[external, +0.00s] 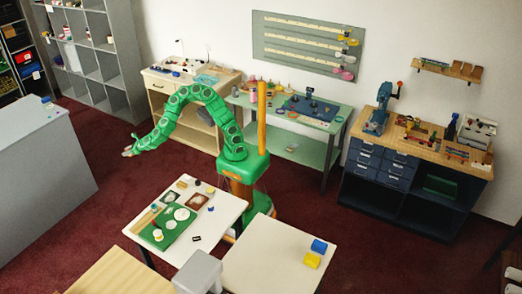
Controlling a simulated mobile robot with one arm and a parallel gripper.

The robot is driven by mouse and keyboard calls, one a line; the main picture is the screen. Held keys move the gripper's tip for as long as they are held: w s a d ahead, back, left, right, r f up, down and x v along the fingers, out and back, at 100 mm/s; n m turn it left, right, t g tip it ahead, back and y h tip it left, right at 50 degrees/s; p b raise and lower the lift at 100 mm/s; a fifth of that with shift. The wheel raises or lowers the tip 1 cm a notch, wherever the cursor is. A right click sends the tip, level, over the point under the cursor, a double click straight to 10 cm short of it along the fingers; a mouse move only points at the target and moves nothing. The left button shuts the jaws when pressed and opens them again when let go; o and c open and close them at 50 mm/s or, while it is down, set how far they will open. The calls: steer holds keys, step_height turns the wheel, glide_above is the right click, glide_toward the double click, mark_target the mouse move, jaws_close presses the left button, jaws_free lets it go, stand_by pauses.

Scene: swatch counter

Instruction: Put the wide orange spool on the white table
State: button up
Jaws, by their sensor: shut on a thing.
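My green arm arches up and to the left from its base, and my gripper (127,151) hangs in the air over the dark red carpet, left of the tables. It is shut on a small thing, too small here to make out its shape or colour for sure. Two pale, whitish tables stand in front. The left one (226,212) holds a green mat (171,224) with several round items. I cannot pick out a wide orange spool for certain.
A grey counter (40,150) stands at the left, with open carpet between it and my arm. A wooden cabinet (195,95), a green table (300,150) and a dark blue workbench (405,175) line the back wall. A grey seat (198,270) stands at the front.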

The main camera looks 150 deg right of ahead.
steer(key=w+a+n+t+y, duration=0.2)
steer(key=w+a, duration=0.4)
steer(key=a, duration=0.7)
steer(key=w+a+n+t+y, duration=0.2)
steer(key=w+a, duration=0.5)
steer(key=a, duration=0.7)
steer(key=w+a+n+t+y, duration=0.2)
steer(key=w+a+n+y, duration=0.2)
steer(key=a, duration=0.9)
steer(key=shift+w+a+f+n+t, duration=0.15)
steer(key=shift+w+n, duration=0.15)
steer(key=shift+w, duration=0.5)
steer(key=shift+w+a+f+n+t, duration=0.15)
steer(key=shift+w+n, duration=0.15)
steer(key=shift+w, duration=0.45)
steer(key=a+n+y, duration=0.3)
steer(key=a, duration=1.1)
steer(key=shift+a+y, duration=0.25)
steer(key=shift+y, duration=0.15)
steer(key=shift+d+f, duration=0.1)
steer(key=shift+d, duration=0.05)
